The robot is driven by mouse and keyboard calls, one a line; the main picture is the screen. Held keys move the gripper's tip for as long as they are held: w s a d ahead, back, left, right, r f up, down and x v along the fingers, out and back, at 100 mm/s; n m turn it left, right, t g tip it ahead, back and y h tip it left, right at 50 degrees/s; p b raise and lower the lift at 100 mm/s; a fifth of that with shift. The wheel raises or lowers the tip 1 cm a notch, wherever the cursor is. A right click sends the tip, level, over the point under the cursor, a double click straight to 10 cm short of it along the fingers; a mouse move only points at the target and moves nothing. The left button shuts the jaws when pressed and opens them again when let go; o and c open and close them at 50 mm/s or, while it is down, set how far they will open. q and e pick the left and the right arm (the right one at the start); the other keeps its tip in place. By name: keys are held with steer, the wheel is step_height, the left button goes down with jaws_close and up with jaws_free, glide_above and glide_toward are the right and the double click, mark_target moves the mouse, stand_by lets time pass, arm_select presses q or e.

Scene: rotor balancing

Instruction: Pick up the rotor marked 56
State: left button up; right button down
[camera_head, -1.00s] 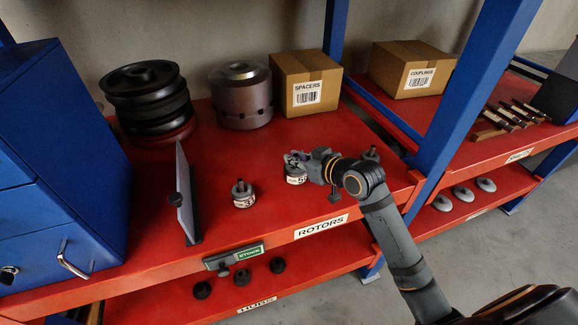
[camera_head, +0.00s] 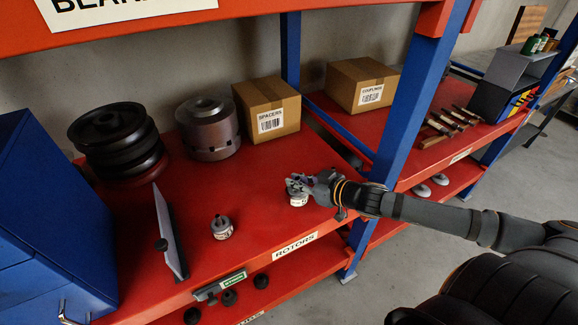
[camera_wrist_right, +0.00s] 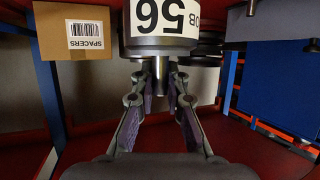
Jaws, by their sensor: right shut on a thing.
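The rotor marked 56 (camera_wrist_right: 160,40) is a grey disc with a white label and a short shaft. It fills the top middle of the right wrist view. My right gripper (camera_wrist_right: 160,80) is shut on its shaft, with one finger on each side. In the head view, my right gripper (camera_head: 305,184) covers the top of this rotor (camera_head: 298,200), over the red shelf (camera_head: 255,215); I cannot tell whether it touches the shelf. Another labelled rotor (camera_head: 222,229) stands upright nearer the left. My left gripper is not in view.
A slanted grey plate (camera_head: 168,232) stands left of the free rotor. Dark pulleys (camera_head: 115,140), a metal cylinder (camera_head: 208,130) and the SPACERS box (camera_head: 268,108) stand behind. A blue post (camera_head: 398,110) rises beyond my right gripper. The shelf between the two rotors is clear.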

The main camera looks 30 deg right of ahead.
steer(key=p, duration=0.1)
steer(key=s+d+r+p, duration=0.1)
steer(key=p, duration=0.1)
steer(key=shift+s+d+r, duration=0.1)
steer(key=shift+d+r, duration=0.1)
steer(key=shift+r, duration=0.05)
arm_select(q)
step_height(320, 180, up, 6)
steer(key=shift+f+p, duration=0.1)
steer(key=shift+p, duration=0.5)
arm_select(e)
steer(key=shift+s+d+f, duration=0.15)
steer(key=shift+s+d, duration=0.05)
steer(key=shift+s, duration=0.05)
